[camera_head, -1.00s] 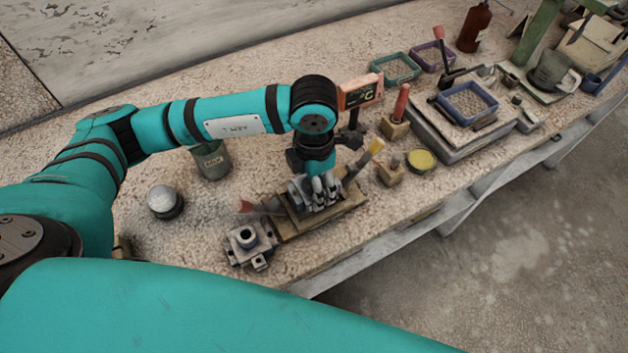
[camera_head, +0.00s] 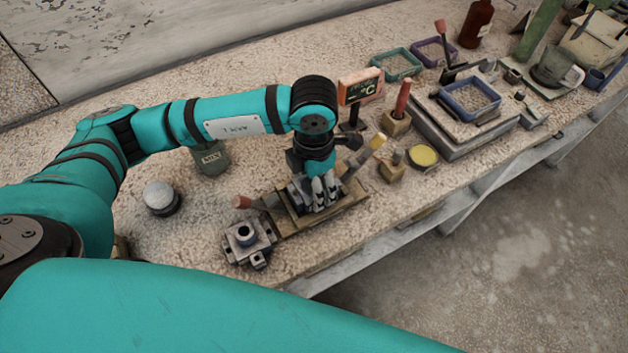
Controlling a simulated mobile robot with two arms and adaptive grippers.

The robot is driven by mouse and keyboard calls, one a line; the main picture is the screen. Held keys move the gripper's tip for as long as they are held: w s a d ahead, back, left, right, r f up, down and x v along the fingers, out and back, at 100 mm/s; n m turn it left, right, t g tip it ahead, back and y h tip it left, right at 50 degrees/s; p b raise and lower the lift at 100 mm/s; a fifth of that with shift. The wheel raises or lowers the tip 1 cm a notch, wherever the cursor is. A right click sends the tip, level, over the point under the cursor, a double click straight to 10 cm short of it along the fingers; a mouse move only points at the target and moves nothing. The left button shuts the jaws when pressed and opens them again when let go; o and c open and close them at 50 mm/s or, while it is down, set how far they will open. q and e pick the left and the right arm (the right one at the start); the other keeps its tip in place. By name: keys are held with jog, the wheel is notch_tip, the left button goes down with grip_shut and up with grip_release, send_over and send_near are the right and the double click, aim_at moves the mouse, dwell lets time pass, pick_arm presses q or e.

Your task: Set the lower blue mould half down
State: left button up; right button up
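My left gripper (camera_head: 319,203) points down over a wooden stand (camera_head: 338,212) near the bench's front edge. Its fingers are close together, and dark grey block-like pieces show beside them. The gripper hides much of these pieces, so I cannot tell whether it holds one. I cannot make out a clearly blue mould half there. A grey block-shaped fitting (camera_head: 262,251) with a round, bluish-rimmed hole sits just left of the stand, apart from the gripper. My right gripper is not in view.
A grey cup (camera_head: 211,158) and a white-topped jar (camera_head: 160,196) stand to the left. A yellow tin (camera_head: 424,156) and a blue tray (camera_head: 485,87) are to the right.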

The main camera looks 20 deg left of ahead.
pick_arm(q)
jog(key=shift+f+b, duration=0.4)
jog(key=shift+f, duration=0.05)
jog(key=o, duration=1.4)
jog(key=shift+r, duration=0.1)
jog(key=shift+r+p, duration=1)
jog(key=shift+r, duration=0.95)
jog(key=shift+s+f, duration=0.1)
